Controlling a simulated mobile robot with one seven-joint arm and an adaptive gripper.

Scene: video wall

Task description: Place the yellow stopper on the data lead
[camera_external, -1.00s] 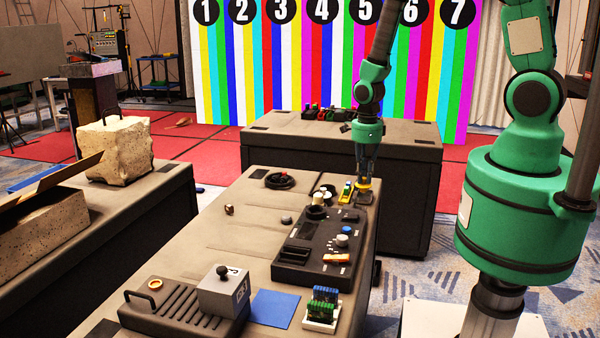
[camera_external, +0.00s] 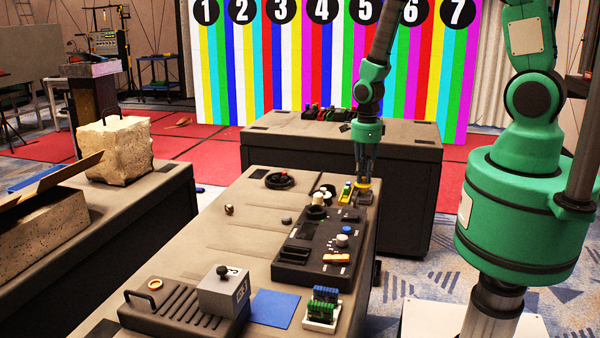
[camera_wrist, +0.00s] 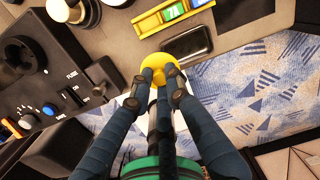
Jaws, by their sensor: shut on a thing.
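The yellow stopper (camera_wrist: 174,67) is between the fingertips of my gripper (camera_wrist: 163,76), which is shut on it. In the external view my gripper (camera_external: 364,176) points down at the far right end of the long table, with the yellow stopper (camera_external: 363,186) under its tips. The fingers hide part of the stopper. A black coiled ring (camera_external: 279,180), which may be the data lead, lies at the table's far left; I cannot tell for sure. It is apart from the gripper.
A black control console (camera_external: 300,248) stands left of and nearer than my gripper. A yellow holder with coloured pieces (camera_wrist: 172,14) and a dark rounded block (camera_wrist: 186,43) are close by. White-topped knobs (camera_external: 319,198) stand near. The table's middle left (camera_external: 215,240) is mostly clear.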

